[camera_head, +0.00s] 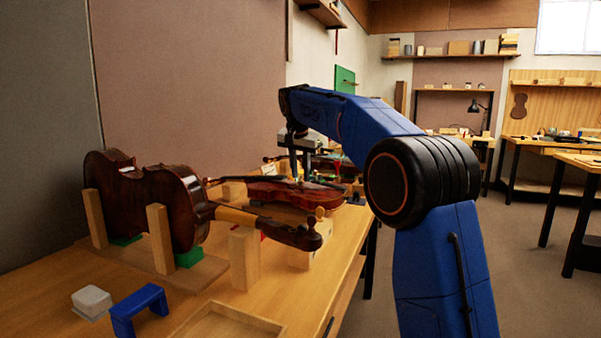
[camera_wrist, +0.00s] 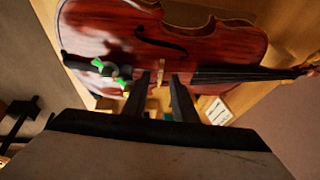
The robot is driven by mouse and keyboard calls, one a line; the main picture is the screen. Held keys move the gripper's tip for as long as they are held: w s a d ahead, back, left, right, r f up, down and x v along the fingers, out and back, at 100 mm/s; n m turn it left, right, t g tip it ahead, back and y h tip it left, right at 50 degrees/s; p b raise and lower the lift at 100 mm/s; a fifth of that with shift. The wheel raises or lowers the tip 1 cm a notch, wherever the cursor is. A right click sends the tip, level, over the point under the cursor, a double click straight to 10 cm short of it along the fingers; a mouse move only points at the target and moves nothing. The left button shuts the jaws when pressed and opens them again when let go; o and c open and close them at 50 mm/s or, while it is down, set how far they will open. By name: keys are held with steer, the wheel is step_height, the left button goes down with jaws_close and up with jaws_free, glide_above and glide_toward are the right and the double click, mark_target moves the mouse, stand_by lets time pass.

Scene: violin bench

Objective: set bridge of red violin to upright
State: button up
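The red violin (camera_head: 315,194) lies on its back on the bench, beyond a darker violin. In the wrist view, its red-brown body (camera_wrist: 205,45) fills the top, with the dark fingerboard (camera_wrist: 240,74) at right. A small pale piece, seemingly the bridge (camera_wrist: 160,68), shows between my fingertips; its tilt is hard to tell. My gripper (camera_head: 297,178) points down over the violin's body. In the wrist view my gripper (camera_wrist: 160,84) is open, its fingers on either side of the pale piece, with gaps visible. Whether either finger touches it is unclear. In the head view the bridge cannot be made out.
A dark brown violin (camera_head: 172,205) stands on its side between wooden posts (camera_head: 160,238), its neck on a wooden block (camera_head: 244,258). A blue bracket (camera_head: 138,305), a grey block (camera_head: 92,299) and a shallow wooden tray (camera_head: 270,325) sit at the bench's front.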

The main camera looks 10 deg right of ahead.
jaws_close()
steer(key=shift+w+a, duration=0.15)
steer(key=shift+a, duration=0.05)
steer(key=shift+g+h, duration=0.4)
steer(key=shift+h, duration=0.1)
jaws_free()
steer(key=shift+a+r, duration=0.1)
steer(key=v, duration=1.7)
